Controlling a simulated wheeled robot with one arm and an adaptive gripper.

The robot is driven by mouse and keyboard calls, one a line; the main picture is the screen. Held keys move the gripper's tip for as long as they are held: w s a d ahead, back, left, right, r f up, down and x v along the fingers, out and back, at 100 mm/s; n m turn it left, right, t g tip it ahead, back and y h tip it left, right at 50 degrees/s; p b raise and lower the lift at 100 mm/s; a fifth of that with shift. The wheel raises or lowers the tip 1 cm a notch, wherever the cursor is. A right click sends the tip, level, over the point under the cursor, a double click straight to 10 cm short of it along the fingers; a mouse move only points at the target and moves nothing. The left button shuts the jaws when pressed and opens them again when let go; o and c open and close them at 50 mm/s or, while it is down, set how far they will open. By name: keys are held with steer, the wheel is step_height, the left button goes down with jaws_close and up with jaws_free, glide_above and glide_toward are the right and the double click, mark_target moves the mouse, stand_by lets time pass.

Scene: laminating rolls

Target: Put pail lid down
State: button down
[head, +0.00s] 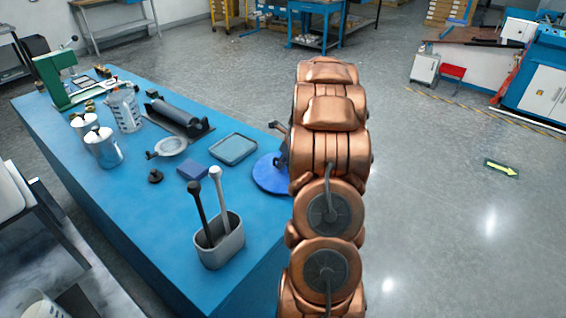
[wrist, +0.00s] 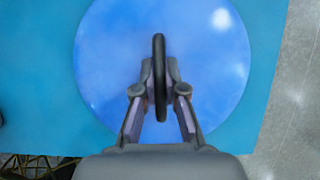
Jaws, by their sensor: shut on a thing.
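The pail lid (head: 268,178) is a round, glossy blue disc by the right edge of the blue table in the head view, partly hidden by my arm. It fills the middle of the wrist view (wrist: 110,60), with a dark upright handle (wrist: 159,55) over its centre. My gripper (wrist: 160,90) is shut on this handle, one finger on each side. The lid looks flat and over the table top; I cannot tell whether it touches it. In the head view my gripper is mostly hidden behind my copper-coloured arm.
The blue table (head: 150,215) also holds a grey tray (head: 233,149), a purple-blue block (head: 192,170), a grey holder (head: 222,246) with two rods, a dark roller (head: 174,115), white-topped canisters (head: 103,148) and a pale pail (head: 124,110). Open floor lies to the right.

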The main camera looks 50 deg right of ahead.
steer(key=shift+f, duration=0.1)
steer(key=c, duration=1.2)
jaws_free()
steer(key=shift+c, duration=0.2)
steer(key=b+v, duration=0.3)
steer(key=v, duration=0.9)
steer(key=shift+w, duration=0.1)
